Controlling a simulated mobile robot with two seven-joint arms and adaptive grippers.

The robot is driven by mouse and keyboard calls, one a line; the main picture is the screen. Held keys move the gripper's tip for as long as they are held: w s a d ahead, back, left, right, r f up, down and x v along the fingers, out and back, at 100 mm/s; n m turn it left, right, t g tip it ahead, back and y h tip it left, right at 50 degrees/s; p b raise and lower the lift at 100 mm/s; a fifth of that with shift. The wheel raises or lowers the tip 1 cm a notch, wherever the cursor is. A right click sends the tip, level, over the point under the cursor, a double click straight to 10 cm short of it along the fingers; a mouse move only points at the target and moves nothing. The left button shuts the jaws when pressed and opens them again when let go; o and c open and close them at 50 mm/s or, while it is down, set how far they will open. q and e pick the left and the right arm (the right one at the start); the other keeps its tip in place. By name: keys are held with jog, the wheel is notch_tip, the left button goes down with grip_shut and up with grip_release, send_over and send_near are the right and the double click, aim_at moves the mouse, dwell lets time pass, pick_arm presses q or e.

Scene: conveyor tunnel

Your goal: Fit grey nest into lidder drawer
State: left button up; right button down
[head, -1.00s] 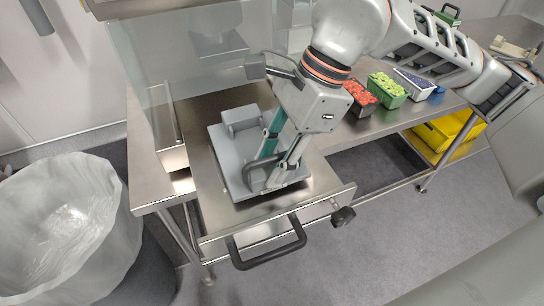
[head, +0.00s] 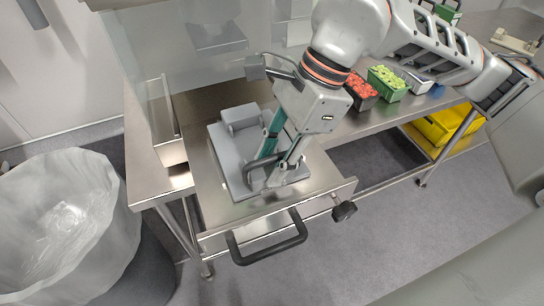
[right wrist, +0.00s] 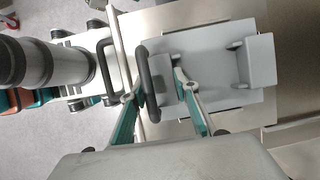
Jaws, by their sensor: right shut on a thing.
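The grey nest (head: 228,155), a flat plate with a raised block and a dark loop handle, lies over the open steel lidder drawer (head: 212,218). I cannot tell whether it is seated or held slightly above. My right gripper (head: 268,172) reaches down from above, shut on the nest's front handle part. In the right wrist view, my right gripper's teal fingers (right wrist: 160,90) straddle that handle part, with the nest plate (right wrist: 215,75) beyond. The drawer (right wrist: 190,18) shows around the plate. The fingers and arm hide part of the nest. My left gripper is not in view.
The drawer's black handle (head: 268,242) and a black knob (head: 344,211) stick out in front. A clear panel (head: 140,65) stands behind left. A lined waste bin (head: 65,225) is left. Red (head: 361,92) and green (head: 387,84) containers stand on the bench at right.

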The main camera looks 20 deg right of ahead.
jog(key=c, duration=1.4)
grip_release()
jog(key=shift+r, duration=0.1)
jog(key=shift+c, duration=0.2)
jog(key=v, duration=1.2)
